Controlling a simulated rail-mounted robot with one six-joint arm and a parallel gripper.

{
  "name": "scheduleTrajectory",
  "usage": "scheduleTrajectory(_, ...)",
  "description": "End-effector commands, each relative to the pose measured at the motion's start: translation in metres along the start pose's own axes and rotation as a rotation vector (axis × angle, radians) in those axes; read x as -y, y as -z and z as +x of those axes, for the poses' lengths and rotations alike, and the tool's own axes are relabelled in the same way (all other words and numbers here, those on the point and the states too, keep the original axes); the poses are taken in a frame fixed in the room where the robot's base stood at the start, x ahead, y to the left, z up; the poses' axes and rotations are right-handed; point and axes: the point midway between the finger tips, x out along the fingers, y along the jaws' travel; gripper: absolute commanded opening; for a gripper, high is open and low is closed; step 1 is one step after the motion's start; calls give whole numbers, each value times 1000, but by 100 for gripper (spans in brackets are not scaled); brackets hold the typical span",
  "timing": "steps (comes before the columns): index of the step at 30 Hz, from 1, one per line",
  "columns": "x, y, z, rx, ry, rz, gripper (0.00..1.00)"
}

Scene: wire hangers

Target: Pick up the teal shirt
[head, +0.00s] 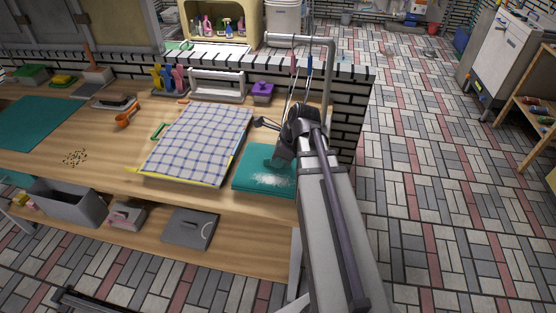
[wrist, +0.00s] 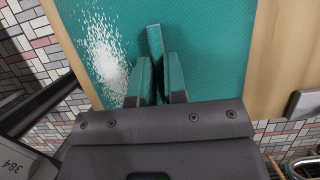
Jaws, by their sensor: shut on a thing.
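The teal shirt (head: 250,158) shows as a flat, folded rectangle at the right end of the wooden bench; no sleeves or collar can be made out. A patch of white specks lies on it. My gripper (head: 280,160) is low over its right part. In the wrist view the teal shirt (wrist: 210,35) fills the space beyond my gripper (wrist: 156,75), whose fingers are shut on a raised narrow teal fold. The rest of the cloth appears to lie on the bench. My arm hides its right edge in the head view.
A checked cloth (head: 200,140) lies just left of the shirt on the bench (head: 100,165). A purple-lidded pot (head: 263,93) and a white rack (head: 217,86) stand behind. A metal rail (head: 330,75) rises at the bench's right end. Another teal sheet (head: 30,122) lies far left.

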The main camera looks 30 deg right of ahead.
Motion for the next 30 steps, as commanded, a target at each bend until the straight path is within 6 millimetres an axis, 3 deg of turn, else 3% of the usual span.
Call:
scheduleTrajectory(5,0,-10,-28,0,0,1,0)
scheduleTrajectory(11,0,36,-37,0,2,5,0)
scheduleTrajectory(21,0,132,-77,1,2,5,0)
scheduleTrajectory(25,0,151,-85,0,0,2,0)
scheduleTrajectory(30,0,159,-88,0,0,-1,0)
